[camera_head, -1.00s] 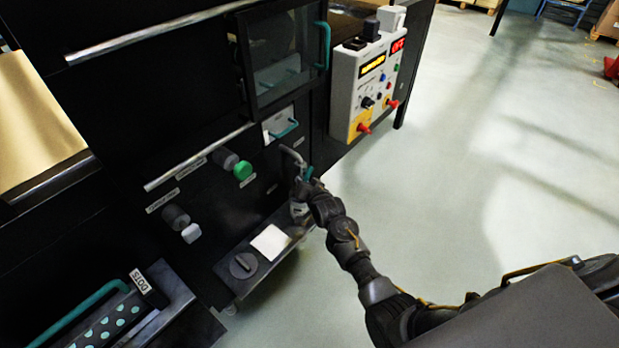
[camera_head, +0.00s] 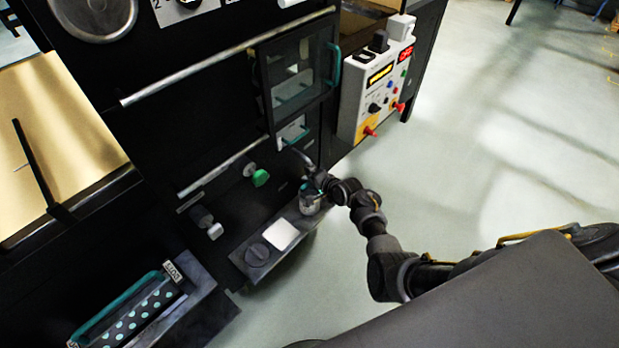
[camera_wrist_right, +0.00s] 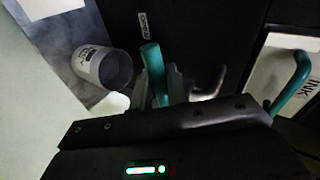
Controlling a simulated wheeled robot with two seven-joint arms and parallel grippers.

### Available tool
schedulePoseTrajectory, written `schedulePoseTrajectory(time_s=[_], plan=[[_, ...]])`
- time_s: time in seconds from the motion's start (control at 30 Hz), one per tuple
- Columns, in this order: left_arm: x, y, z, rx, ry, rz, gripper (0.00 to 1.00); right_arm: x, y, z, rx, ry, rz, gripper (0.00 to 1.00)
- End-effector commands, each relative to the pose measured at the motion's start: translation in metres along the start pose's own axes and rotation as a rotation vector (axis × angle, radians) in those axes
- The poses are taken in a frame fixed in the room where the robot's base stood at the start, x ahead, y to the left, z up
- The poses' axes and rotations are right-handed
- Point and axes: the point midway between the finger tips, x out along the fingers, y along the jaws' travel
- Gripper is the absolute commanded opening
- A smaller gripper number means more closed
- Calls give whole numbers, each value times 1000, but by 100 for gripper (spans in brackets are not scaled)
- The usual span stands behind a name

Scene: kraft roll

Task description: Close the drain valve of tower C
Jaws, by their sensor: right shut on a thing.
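The drain valve shows as a teal lever (camera_wrist_right: 151,58) in the right wrist view, standing out between my right gripper's fingers. My right gripper (camera_wrist_right: 157,88) is shut on this lever. In the head view the right gripper (camera_head: 319,183) is at the dark machine front, just below a bent grey spout (camera_head: 304,160), and it hides most of the lever. A white labelled cup (camera_wrist_right: 97,66) is beside the lever, apart from the fingers; in the head view the cup (camera_head: 309,205) stands on a ledge below the gripper. My left gripper is not in view.
The grey ledge (camera_head: 240,262) carries a white pad (camera_head: 281,234) and a dark round knob (camera_head: 257,255). A green knob (camera_head: 260,178) is to the left. A dotted roller tray (camera_head: 205,318) is lower left. Open floor lies right.

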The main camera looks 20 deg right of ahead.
Motion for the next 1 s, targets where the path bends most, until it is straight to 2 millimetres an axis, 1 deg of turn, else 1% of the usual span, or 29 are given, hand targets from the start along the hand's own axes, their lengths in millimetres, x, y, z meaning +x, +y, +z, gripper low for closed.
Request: schedulePoseTrajectory(time_s=[0.03,0.3,0.83,0.87,0.9,1.0], plan=[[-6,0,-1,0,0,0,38,-2,-4,-1,21,-14,0,0],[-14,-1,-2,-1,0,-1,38,-3,-6,0,92,-62,0,0],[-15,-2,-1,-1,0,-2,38,-3,-6,-1,109,-72,-1,0],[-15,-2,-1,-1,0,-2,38,-3,-6,-1,109,-72,-1,19],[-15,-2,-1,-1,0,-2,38,-3,-6,-1,109,-72,-1,24],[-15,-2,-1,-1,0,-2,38,-3,-5,-1,108,-72,-1,35]])
